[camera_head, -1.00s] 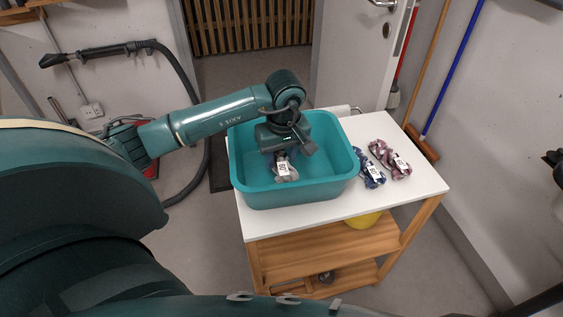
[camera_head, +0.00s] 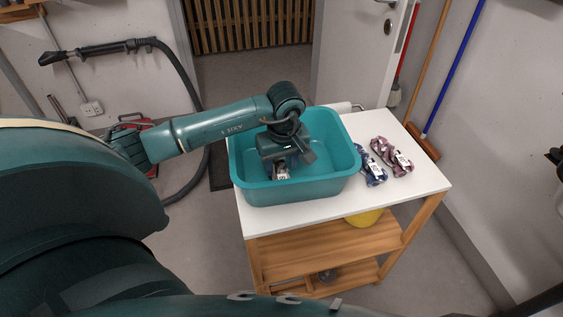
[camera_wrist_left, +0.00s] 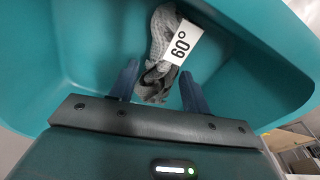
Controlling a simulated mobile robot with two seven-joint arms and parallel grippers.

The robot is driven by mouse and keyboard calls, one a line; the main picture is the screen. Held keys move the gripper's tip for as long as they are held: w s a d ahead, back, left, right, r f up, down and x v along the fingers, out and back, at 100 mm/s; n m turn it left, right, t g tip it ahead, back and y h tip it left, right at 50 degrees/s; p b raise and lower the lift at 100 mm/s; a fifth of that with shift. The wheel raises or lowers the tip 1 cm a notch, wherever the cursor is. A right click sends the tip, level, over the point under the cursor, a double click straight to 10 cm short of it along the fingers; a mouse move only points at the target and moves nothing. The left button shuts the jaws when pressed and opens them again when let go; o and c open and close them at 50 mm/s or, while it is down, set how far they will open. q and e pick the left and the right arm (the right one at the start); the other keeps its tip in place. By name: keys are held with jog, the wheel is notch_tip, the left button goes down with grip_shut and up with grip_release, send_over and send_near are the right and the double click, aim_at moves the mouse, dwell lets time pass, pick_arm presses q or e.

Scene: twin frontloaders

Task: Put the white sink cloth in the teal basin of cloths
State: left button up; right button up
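The teal basin (camera_head: 302,190) stands on the white top of a small table. My left gripper (camera_head: 280,168) points down inside the basin. A pale grey-white knotted cloth (camera_head: 282,176) is low in the basin under the gripper, partly hidden by it. In the left wrist view the cloth (camera_wrist_left: 160,38) has a white "60°" label, and the fingers of my left gripper (camera_wrist_left: 160,92) stand apart on either side of its near end, with gaps showing. I see no other cloth in the visible part of the basin. My right gripper is not in view.
A blue cloth (camera_head: 373,170) and a mauve cloth (camera_head: 396,160) lie on the white table top (camera_head: 425,180), right of the basin. A yellow object (camera_head: 363,218) is on the shelf below. A door (camera_head: 350,60) is behind; brooms lean at the right wall.

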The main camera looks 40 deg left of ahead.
pick_arm(q)
jog(key=shift+o, duration=1.4)
